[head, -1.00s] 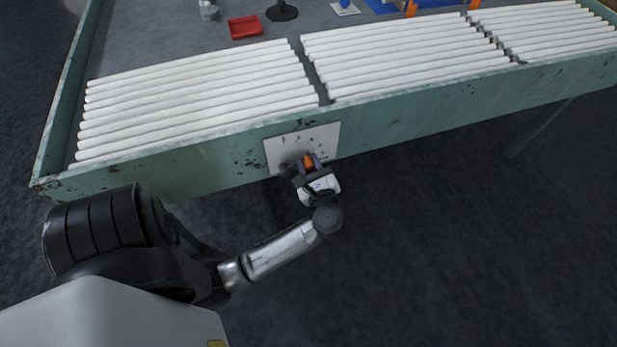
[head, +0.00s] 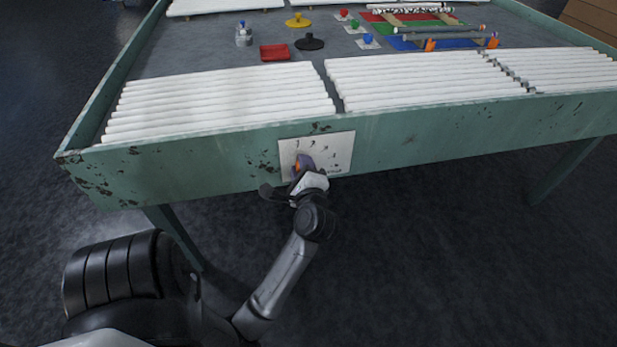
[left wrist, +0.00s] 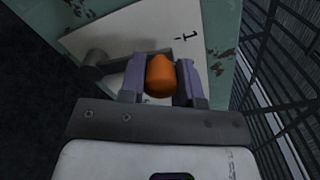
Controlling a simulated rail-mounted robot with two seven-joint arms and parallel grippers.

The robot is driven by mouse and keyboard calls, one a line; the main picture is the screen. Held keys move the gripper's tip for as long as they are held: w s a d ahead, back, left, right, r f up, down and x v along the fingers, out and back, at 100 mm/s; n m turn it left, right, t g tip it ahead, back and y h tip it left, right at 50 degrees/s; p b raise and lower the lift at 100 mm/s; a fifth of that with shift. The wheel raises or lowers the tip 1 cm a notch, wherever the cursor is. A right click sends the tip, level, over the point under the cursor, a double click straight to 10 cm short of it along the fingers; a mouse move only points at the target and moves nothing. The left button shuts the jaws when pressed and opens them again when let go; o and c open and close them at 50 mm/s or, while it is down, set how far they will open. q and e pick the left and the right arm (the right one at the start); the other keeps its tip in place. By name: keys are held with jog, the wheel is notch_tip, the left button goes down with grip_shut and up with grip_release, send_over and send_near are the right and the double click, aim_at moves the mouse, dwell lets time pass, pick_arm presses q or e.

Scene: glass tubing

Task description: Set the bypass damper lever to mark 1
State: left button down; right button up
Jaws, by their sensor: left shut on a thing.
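The damper lever has an orange knob (left wrist: 160,76), which also shows as a small orange spot in the head view (head: 297,168). It stands at the white marked plate (head: 335,150) on the front of the green table. My left gripper (head: 301,164) is at the plate's lower left, its purple fingers shut on the knob. In the left wrist view the fingers (left wrist: 161,78) flank the knob on both sides. A "1" mark shows on the plate (left wrist: 150,30) there. My right gripper is not in view.
The table's green front edge (head: 220,155) runs across the view, with rows of white tubes (head: 220,103) behind it. A red tray (head: 274,53) and a black stand (head: 309,42) are farther back. A grey round part (left wrist: 93,66) projects near the plate. The floor in front is clear.

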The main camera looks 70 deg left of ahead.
pick_arm(q)
jog(key=shift+s, duration=0.1)
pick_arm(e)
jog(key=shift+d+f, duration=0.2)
pick_arm(q)
jog(key=c, duration=0.8)
grip_release()
